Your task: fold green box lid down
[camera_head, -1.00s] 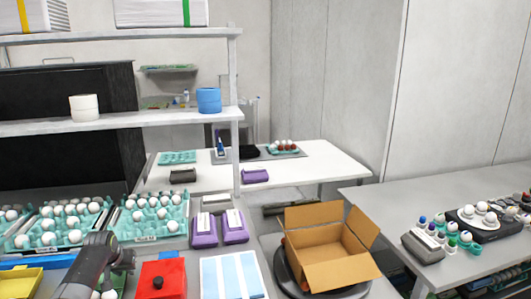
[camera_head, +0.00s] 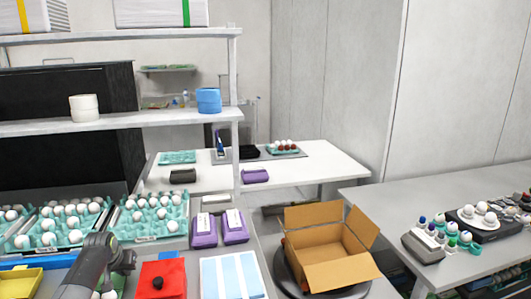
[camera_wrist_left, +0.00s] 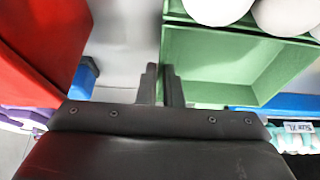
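I cannot clearly make out the lid. My right gripper is not in view.
A red box (camera_head: 174,270) with a dark object (camera_head: 157,284) stands right of my left gripper. A yellow box (camera_head: 20,284) is at the left. Egg trays (camera_head: 145,237) lie behind. A blue-and-white striped sheet (camera_head: 230,277) and open cardboard box (camera_head: 335,272) are farther right.

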